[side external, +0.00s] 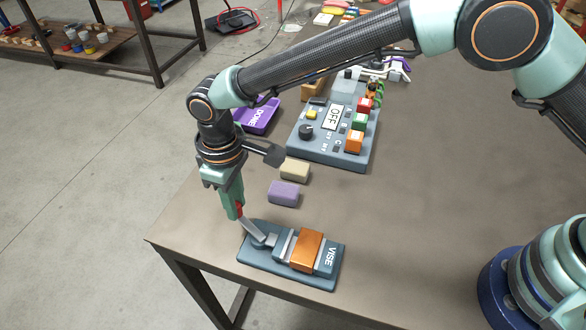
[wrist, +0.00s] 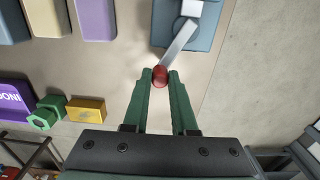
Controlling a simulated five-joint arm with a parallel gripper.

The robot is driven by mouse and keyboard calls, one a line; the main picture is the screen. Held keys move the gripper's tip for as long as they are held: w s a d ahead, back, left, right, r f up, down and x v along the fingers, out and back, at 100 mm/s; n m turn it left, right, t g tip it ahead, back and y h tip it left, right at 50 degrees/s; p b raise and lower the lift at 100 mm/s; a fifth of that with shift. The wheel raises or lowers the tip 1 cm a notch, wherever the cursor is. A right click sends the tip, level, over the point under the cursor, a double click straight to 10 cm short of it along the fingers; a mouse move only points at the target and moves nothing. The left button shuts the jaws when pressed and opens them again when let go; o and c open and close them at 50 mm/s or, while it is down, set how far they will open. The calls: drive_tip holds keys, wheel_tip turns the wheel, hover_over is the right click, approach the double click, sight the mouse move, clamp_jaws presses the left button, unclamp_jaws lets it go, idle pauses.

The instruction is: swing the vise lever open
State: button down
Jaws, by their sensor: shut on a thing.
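The vise (side external: 290,255) is a dark blue-grey block with a "VISE" label near the table's front edge, with an orange-brown block (side external: 306,250) between its jaws. Its grey lever (side external: 251,228) sticks out from the left end toward my gripper (side external: 239,212). In the wrist view the lever (wrist: 181,44) runs from the vise (wrist: 188,18) down to a red knob (wrist: 160,76) at its tip. My gripper's green fingers (wrist: 160,82) are shut on that knob, one on each side. In the side view the fingers mostly hide the knob.
A lavender block (side external: 284,194) and a beige block (side external: 295,169) lie behind the vise. A control box (side external: 335,135) reading "OFF" and a purple "DONE" tray (side external: 262,117) stand farther back. The table's left edge is close to my gripper. Table to the right is clear.

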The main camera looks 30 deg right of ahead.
sight(239, 203)
drive_tip(key=shift+d+m, duration=0.45)
drive_tip(key=shift+m, duration=0.35)
drive_tip(key=c, duration=0.7)
unclamp_jaws()
drive_tip(key=shift+w, duration=0.1)
wheel_tip(239, 203, up, 12)
drive_tip(key=shift+r, duration=0.1)
